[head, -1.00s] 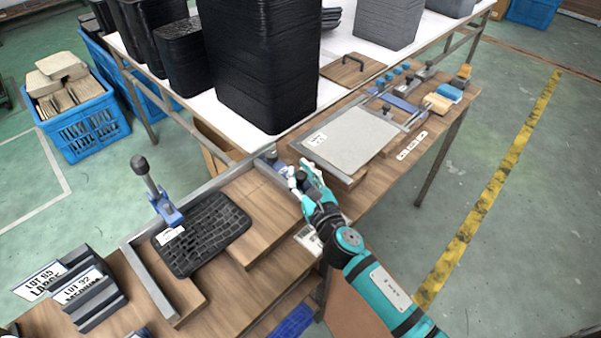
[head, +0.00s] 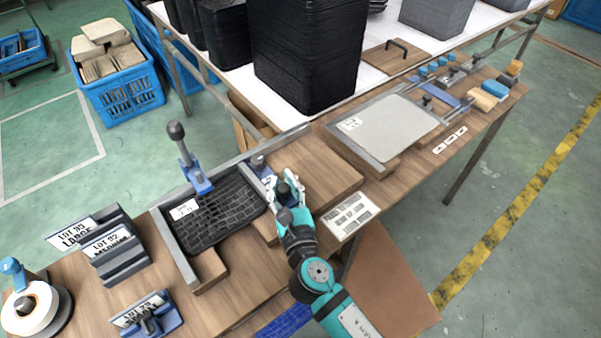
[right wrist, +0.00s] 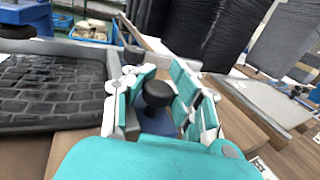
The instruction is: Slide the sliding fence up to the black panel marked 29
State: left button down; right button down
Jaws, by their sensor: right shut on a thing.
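The black panel (head: 215,218) is a dark, textured rectangle with a small white label lying in the tray fixture at the left, and its number is too small to read. The sliding fence (head: 259,164) has blue parts and stands at the panel's right side. My right gripper (head: 284,188) is shut on the fence's black knob (right wrist: 157,93). In the right wrist view the panel (right wrist: 50,90) lies left of my right gripper (right wrist: 155,98), whose fingers are around the knob. The fingers hide much of the fence, so I cannot tell whether it touches the panel. My left gripper is not in view.
A blue clamp with a black-knobbed lever (head: 190,160) stands at the panel's back edge. A second fixture holds a light grey panel (head: 393,126) at the right. Lot-marked holders (head: 112,245) stand at the left. Bare wooden board (head: 318,175) lies right of the fence.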

jog(key=shift+s+f, duration=0.15)
jog(key=shift+f, duration=0.25)
jog(key=c, duration=1.7)
grip_release()
jog(key=o, duration=0.6)
jog(key=shift+s+d+r, duration=0.1)
jog(key=shift+s+r, duration=0.2)
jog(key=shift+o, duration=0.2)
jog(key=shift+w, duration=0.15)
jog(key=s, duration=0.4)
jog(key=s+d, duration=0.1)
jog(key=s, duration=0.3)
jog(key=s+d, duration=0.1)
jog(key=s, duration=0.2)
jog(key=shift+s+d, duration=0.1)
jog(key=shift+s, duration=0.3)
